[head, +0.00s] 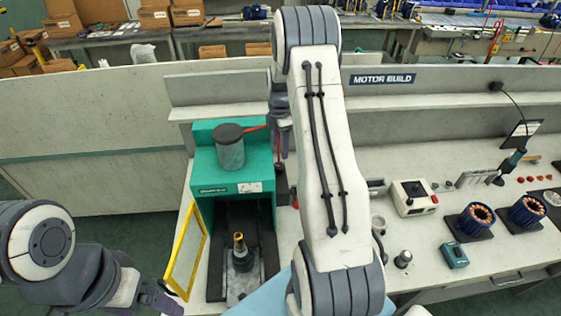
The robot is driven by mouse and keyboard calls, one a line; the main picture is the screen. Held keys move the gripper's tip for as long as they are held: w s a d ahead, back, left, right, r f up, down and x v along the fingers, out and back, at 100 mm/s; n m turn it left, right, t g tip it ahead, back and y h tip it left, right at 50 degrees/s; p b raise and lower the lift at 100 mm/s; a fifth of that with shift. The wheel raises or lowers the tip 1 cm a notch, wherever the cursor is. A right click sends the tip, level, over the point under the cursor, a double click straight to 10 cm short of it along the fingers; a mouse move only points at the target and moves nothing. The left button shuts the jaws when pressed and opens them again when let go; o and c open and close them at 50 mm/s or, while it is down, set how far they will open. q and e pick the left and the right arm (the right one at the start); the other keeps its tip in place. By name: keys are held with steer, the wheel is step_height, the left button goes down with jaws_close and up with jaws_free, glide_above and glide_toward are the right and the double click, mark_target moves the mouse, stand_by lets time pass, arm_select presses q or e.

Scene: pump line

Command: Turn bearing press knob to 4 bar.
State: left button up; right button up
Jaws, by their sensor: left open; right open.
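The bearing press (205,168) is a teal machine left of centre, with a black-lidded grey cylinder (230,150) on top and a yellow-framed door (184,252) swung open at its left. A dark part with a gold-coloured top (239,246) stands inside. I cannot make out the pressure knob or its setting; my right arm covers much of the press's right side. My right gripper (281,152) is open, pointing down beside the press's upper right edge, partly hidden by my arm. I cannot tell whether it touches anything. My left gripper (160,301) is open at the lower left, near the door's lower end.
A red lever (254,128) shows beside the cylinder. To the right on the bench are a white control box (413,198), two copper-wound stators (476,219) (527,211) and a small teal device (454,255). A pale partition (90,150) stands behind on the left.

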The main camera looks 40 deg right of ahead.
mark_target(281, 166)
step_height(281, 166, down, 8)
steer(key=p, duration=0.3)
steer(key=shift+s+p, duration=0.1)
steer(key=shift+p, duration=0.25)
steer(key=shift+f, duration=0.35)
steer(key=shift+c, duration=0.3)
jaws_close()
